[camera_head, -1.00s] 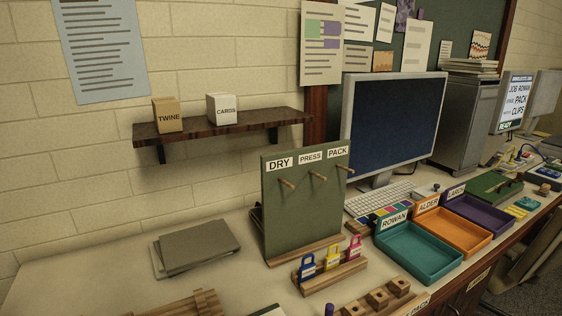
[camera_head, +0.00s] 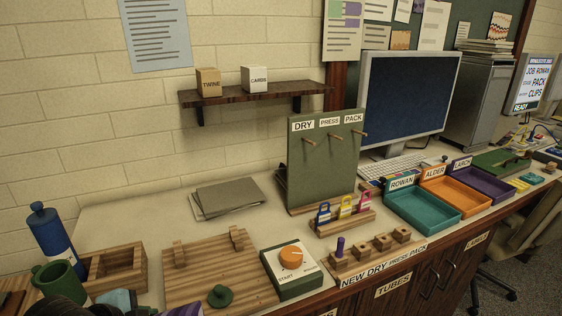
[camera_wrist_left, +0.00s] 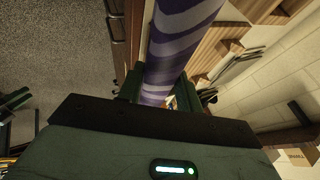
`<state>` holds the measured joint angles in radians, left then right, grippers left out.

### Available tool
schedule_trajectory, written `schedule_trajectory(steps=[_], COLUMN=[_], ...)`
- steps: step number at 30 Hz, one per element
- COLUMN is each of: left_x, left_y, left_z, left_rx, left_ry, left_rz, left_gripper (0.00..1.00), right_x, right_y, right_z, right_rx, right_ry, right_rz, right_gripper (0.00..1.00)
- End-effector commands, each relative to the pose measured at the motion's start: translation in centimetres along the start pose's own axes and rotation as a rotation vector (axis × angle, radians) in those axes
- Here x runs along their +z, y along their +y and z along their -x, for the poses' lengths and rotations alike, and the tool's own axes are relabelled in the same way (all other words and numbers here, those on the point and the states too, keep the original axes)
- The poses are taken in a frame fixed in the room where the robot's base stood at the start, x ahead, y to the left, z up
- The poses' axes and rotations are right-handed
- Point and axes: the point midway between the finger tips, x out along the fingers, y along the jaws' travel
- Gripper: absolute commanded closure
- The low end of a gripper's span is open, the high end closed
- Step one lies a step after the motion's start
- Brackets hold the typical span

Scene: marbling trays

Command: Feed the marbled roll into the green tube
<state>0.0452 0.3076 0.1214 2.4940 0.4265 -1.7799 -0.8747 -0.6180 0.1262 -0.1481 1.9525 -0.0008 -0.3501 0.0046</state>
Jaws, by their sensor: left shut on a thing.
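The marbled roll (camera_wrist_left: 183,35) has purple and lilac swirls. In the left wrist view it runs from between the fingers up to the top edge. My left gripper (camera_wrist_left: 158,94) is shut on the roll. A round green knobbed piece (camera_head: 220,296) lies on the wooden board (camera_head: 195,262). My right gripper is not in view.
A START box with an orange knob (camera_head: 291,257) stands right of the board. The upright peg board (camera_head: 322,175) is behind. The counter around the grey folders (camera_head: 228,196) is clear.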

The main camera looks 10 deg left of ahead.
Motion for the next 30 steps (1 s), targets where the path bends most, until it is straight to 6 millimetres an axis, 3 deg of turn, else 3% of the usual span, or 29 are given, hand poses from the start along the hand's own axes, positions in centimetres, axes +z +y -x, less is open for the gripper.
schedule_trajectory(steps=[15,21,30], left_x=[-9.6,-11.0,-11.4], left_y=[-3.6,-4.5,-4.8], left_z=[-0.9,-1.0,-1.0], left_rx=[-0.056,-0.079,-0.086], left_ry=[-0.067,-0.101,-0.114], left_rz=[0.110,0.177,0.204], left_gripper=[0.89,0.89,0.89], right_x=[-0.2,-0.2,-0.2], right_y=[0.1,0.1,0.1], right_z=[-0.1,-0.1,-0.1], right_rx=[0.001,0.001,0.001], right_ry=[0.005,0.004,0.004], right_rz=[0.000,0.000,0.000], right_gripper=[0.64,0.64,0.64])
